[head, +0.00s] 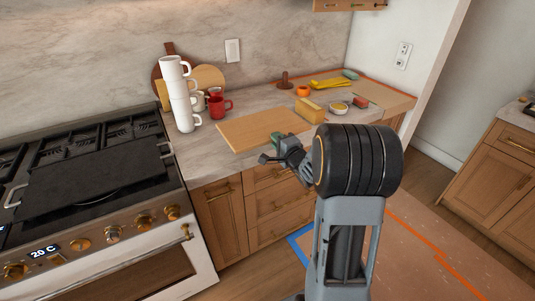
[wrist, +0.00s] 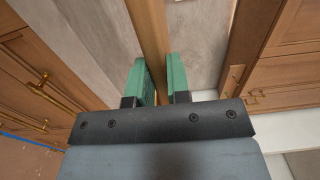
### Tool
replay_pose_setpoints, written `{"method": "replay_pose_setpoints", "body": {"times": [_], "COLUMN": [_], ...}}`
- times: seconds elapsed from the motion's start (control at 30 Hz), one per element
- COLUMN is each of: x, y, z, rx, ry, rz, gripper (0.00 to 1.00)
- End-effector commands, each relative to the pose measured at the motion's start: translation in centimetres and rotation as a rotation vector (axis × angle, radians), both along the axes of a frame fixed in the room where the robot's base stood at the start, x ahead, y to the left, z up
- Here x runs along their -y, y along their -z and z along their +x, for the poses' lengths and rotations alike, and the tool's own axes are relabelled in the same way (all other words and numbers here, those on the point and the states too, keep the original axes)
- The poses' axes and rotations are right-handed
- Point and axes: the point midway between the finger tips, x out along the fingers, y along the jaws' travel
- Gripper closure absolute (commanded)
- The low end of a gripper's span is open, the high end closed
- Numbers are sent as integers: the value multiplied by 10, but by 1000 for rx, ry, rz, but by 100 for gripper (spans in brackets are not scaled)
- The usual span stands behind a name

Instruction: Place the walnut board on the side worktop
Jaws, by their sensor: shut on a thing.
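A flat rectangular board, which I take for the walnut board (head: 258,128), is light to mid brown in the head view. It lies level at the front of the worktop; I cannot tell whether it touches the surface. My gripper (head: 283,143) is at its front right edge. In the wrist view the green fingers of my gripper (wrist: 160,82) are shut on the edge of the board (wrist: 150,40), one on each face. The board's far part is out of that view. Which surface is the side worktop is unclear; a separate worktop (head: 522,108) shows at the far right.
Stacked white mugs (head: 181,100) and a red mug (head: 219,107) stand behind the board. A yellow block (head: 310,110) and a small bowl (head: 339,108) are right of it. A stove (head: 90,190) is at left. Orange and blue lines mark the floor.

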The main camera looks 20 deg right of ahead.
Motion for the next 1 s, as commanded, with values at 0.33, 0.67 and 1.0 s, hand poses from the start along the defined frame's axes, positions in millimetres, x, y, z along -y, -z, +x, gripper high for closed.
{"method": "replay_pose_setpoints", "body": {"times": [0.33,0.67,1.0], "x": [-10,-14,-13], "y": [43,63,85], "z": [35,45,44], "rx": [4,2,5], "ry": [-3,-4,-4], "rz": [-1,1,0], "gripper": [100,100,100]}}
